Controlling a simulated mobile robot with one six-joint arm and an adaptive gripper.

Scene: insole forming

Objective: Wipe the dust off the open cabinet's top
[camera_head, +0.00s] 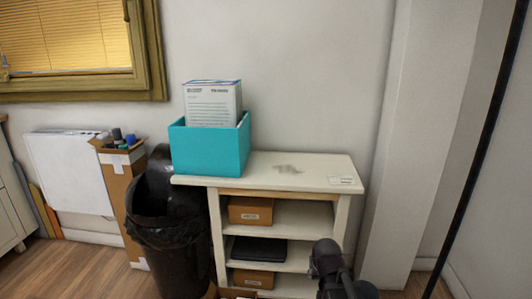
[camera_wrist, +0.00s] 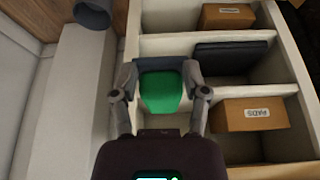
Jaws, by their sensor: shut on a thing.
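The open cabinet (camera_head: 235,195) stands against the wall in the head view, with a pale cream top (camera_head: 325,165). A grey-brown dust smudge (camera_head: 288,170) lies near the middle of that top. In the wrist view, my gripper (camera_wrist: 161,85) is shut on a green block (camera_wrist: 161,92) with a blue-grey band along its far side. It is in front of the open shelves (camera_wrist: 200,43), apart from the top. The dust does not show in the wrist view. In the head view, only dark parts of my arm show at the bottom; the green block is not visible there.
A teal box (camera_head: 210,150) with papers (camera_head: 212,105) stands on the top's left end. A small white label (camera_head: 342,180) lies at the right front corner. The shelves hold cardboard boxes (camera_head: 250,210) and a black flat case (camera_head: 258,251). A black bin (camera_head: 172,240) stands left.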

